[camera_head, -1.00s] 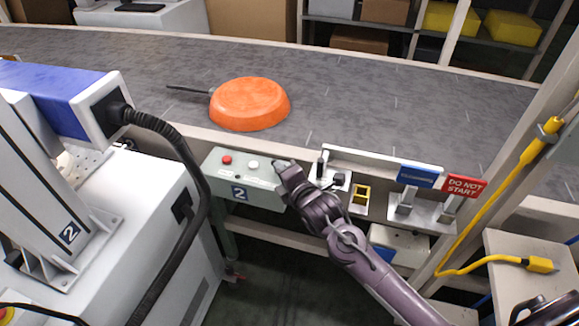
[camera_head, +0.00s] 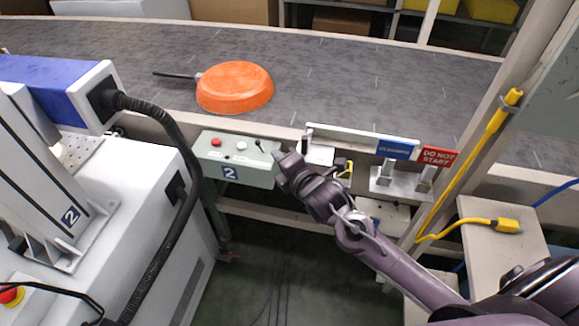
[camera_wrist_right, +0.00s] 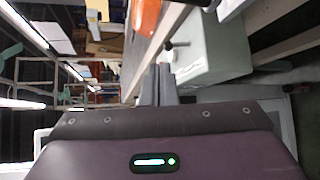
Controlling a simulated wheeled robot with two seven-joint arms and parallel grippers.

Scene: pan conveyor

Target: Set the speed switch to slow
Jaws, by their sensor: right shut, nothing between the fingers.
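The grey-green control box (camera_head: 250,172), marked 2, stands at the near edge of the conveyor. On its top are a red button (camera_head: 216,142), a white button (camera_head: 241,146) and a small dark switch lever (camera_head: 260,147) near the right end. The lettering is too small to read. My right gripper (camera_head: 279,157) is shut and empty, just right of the lever and apart from it. In the right wrist view, the shut fingers (camera_wrist_right: 160,82) point toward the box (camera_wrist_right: 222,50), and the dark lever knob (camera_wrist_right: 169,46) shows just beyond them. My left gripper is out of view.
An orange pan (camera_head: 235,88) lies upside down on the grey conveyor (camera_head: 390,90). Right of the gripper are a blue tag (camera_head: 397,149) and a red "DO NOT START" tag (camera_head: 438,157). A white machine (camera_head: 130,200) with a black hose stands left. A yellow cable (camera_head: 470,225) hangs right.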

